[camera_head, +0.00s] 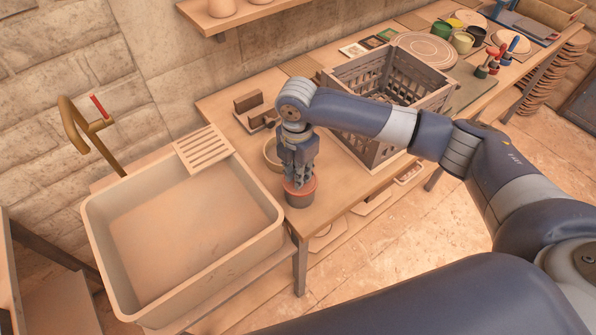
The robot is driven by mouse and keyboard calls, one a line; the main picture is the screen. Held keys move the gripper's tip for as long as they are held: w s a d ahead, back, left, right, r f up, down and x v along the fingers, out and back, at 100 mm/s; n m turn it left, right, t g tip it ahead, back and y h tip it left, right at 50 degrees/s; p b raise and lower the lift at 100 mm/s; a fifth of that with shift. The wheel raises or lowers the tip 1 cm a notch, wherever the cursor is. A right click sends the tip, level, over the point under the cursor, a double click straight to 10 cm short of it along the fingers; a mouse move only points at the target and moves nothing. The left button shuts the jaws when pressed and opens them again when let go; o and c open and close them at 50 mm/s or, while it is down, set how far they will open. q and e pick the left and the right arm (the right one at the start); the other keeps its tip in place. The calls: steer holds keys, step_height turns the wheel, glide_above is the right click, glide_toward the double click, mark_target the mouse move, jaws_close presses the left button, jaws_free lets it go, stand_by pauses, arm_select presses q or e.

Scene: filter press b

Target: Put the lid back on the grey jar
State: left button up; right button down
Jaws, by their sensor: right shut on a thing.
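My right gripper (300,174) points straight down at the table's front left corner, next to the sink. Its fingers are shut on the top of a small round reddish piece (300,195), which looks like the lid with a jar body directly under it. The fingers hide its middle, and I cannot tell whether lid and body touch or are apart. No jar reads clearly as grey in this warm light. A round tan bowl-like vessel (271,153) stands just behind the gripper, partly hidden by it. My left gripper is not in view.
A deep sink (272,222) with a brass tap (75,130) lies left of the gripper. A grey slatted crate (440,103) stands right, under my right arm. A wooden holder (250,110) is behind. Several paint pots and a round board (425,48) fill the far right.

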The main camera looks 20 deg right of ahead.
steer(key=shift+p, duration=0.5)
stand_by(0.5)
steer(key=c, duration=1.4)
jaws_free()
steer(key=o, duration=0.5)
steer(key=shift+c, duration=0.2)
steer(key=shift+r+p, duration=3.55)
steer(key=shift+p, duration=0.3)
